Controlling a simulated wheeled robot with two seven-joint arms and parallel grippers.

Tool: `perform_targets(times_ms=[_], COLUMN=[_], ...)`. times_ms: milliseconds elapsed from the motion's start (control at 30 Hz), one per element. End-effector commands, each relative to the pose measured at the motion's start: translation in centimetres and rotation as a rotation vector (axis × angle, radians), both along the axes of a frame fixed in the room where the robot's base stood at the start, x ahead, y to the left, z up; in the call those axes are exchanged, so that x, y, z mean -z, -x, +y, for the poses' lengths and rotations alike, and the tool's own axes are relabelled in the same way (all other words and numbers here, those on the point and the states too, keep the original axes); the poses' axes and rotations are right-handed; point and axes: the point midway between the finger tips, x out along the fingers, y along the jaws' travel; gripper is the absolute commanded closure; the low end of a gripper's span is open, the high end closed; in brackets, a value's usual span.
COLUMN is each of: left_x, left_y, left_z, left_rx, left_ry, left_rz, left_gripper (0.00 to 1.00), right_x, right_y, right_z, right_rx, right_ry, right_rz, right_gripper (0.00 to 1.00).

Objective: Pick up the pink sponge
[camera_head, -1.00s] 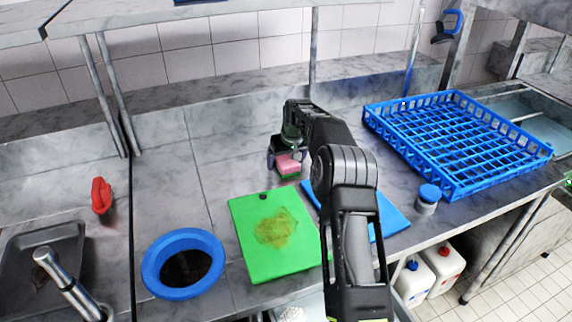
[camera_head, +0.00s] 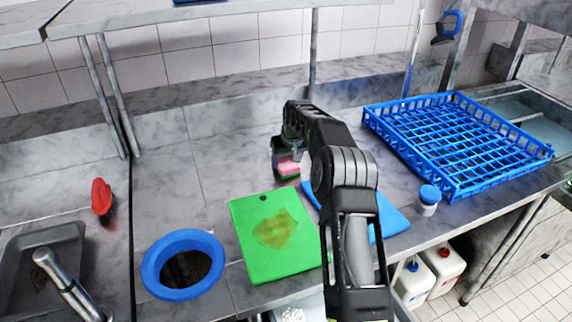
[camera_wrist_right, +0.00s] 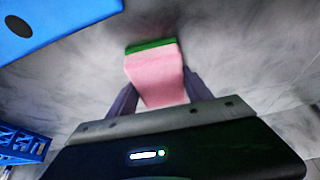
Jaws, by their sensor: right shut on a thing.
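The pink sponge (camera_head: 289,168) has a green layer on one side. It is behind the green cutting board in the head view. My right gripper (camera_head: 287,163) is shut on it. In the right wrist view the sponge (camera_wrist_right: 155,75) sits between the two dark fingers of my right gripper (camera_wrist_right: 156,92), with its green layer at the far end. I cannot tell for sure whether the sponge is clear of the counter. My left gripper is in neither view.
A stained green board (camera_head: 250,252) and a blue board (camera_head: 392,220) lie in front. A blue-rimmed opening (camera_head: 150,275) is at front left. A blue rack (camera_head: 470,186) and a blue-lidded jar (camera_head: 429,194) are at right. A red object (camera_head: 101,196) lies left.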

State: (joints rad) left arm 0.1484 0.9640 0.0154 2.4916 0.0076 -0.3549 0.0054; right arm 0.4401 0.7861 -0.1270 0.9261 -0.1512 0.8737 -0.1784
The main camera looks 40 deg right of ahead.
Motion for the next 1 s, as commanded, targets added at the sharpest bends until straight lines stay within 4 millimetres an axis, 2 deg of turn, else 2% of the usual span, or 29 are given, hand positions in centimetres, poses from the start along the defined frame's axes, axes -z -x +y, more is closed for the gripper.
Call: perform_targets(times_ms=[167, 267, 500, 700, 833, 1000], left_x=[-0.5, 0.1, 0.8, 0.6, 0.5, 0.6], left_y=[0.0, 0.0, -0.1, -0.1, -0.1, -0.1], left_z=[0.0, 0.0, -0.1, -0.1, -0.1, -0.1], left_rx=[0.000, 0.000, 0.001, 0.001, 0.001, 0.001], left_ry=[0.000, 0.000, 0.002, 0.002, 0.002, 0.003], left_rz=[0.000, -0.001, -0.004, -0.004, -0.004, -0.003], left_gripper=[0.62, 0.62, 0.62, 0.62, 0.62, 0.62], right_x=[-0.6, -1.3, -5.7, -9.3, -10.2, -10.3], right_y=[0.0, -0.1, -0.1, -0.1, 0.0, 0.0], right_z=[0.0, 0.0, 0.0, 0.0, 0.0, 0.0], right_rx=[0.000, 0.000, 0.000, 0.000, 0.000, 0.000], right_ry=[0.000, 0.002, 0.002, 0.001, 0.000, -0.001], right_rz=[-0.001, -0.003, -0.003, -0.002, 0.000, 0.002], right_gripper=[0.80, 0.80, 0.80, 0.80, 0.80, 0.80])
